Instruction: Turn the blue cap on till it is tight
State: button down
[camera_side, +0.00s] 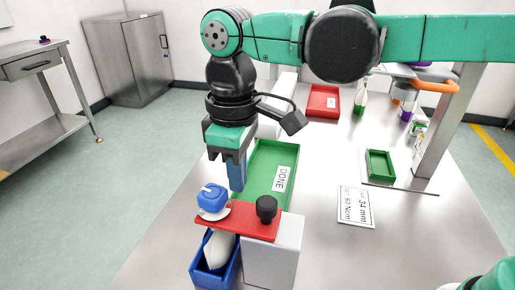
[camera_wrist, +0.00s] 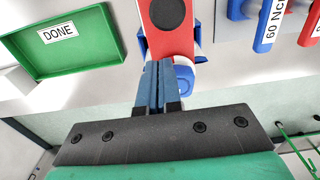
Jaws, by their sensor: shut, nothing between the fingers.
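The blue cap (camera_side: 213,197) sits on top of a white bottle (camera_side: 219,249) at the left end of a red plate (camera_side: 243,222). The bottle stands in a blue holder (camera_side: 230,273) below the plate. My gripper (camera_side: 237,188) is shut and empty, its blue fingers pointing down, a little above and to the right of the cap in the side view. In the wrist view the fingers (camera_wrist: 166,66) partly hide the cap (camera_wrist: 180,78). I cannot tell how far the cap is screwed on.
A black knob (camera_side: 266,207) stands on the red plate, over a white block (camera_side: 272,258). A green tray (camera_side: 262,160) marked DONE lies behind. To the right are a printed card (camera_side: 356,206) and a small green tray (camera_side: 381,164). A red tray (camera_side: 323,101) is farther back.

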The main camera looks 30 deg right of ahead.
aim_at(213, 198)
jog(key=shift+f, duration=0.75)
jog(key=shift+w+a, duration=0.2)
jog(key=shift+a, duration=0.35)
dwell(0.5)
jog(key=shift+s+a, duration=0.15)
jog(key=shift+s, duration=0.1)
dwell(0.4)
jog(key=shift+s+a, duration=0.15)
jog(key=shift+s, duration=0.05)
jog(key=shift+s+a, duration=0.2)
jog(key=shift+a, duration=0.15)
jog(key=shift+s, duration=0.1)
dwell(0.3)
